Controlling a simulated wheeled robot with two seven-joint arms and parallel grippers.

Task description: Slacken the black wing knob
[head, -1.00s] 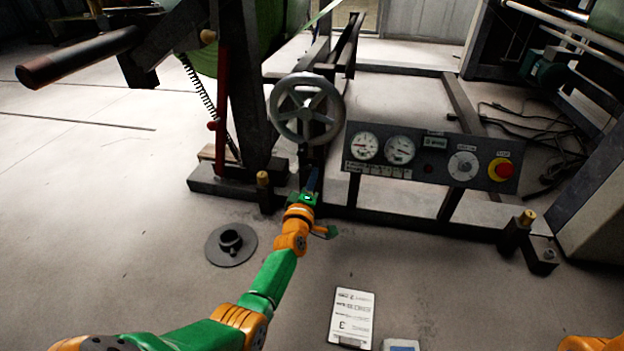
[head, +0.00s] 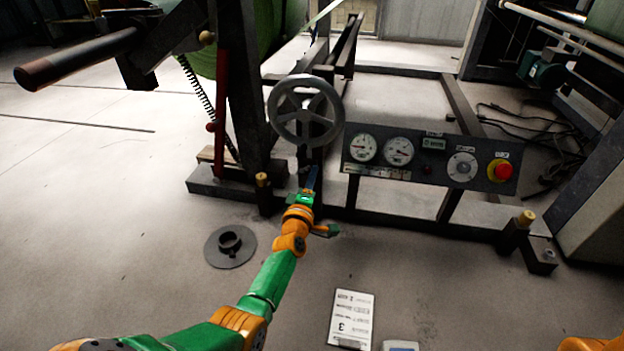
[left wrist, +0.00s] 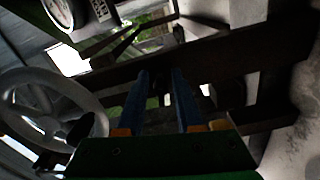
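The grey handwheel (head: 305,110) stands upright on the machine frame, and it also shows at the left of the left wrist view (left wrist: 45,100). I cannot make out the black wing knob for certain. A dark lump (left wrist: 82,128) beside the wheel's rim in the left wrist view may be it. My left gripper (head: 311,178) is just below the handwheel, pointing at the dark post under it. In the left wrist view its two blue fingers (left wrist: 161,74) are apart, with no held thing visible between them. My right gripper is out of view.
A control panel (head: 430,158) with gauges and a red stop button (head: 503,171) is right of the wheel. A dark frame beam (head: 420,224) runs low across. A round flanged part (head: 230,246), a printed card (head: 350,319) and a pale device (head: 400,346) lie on the floor.

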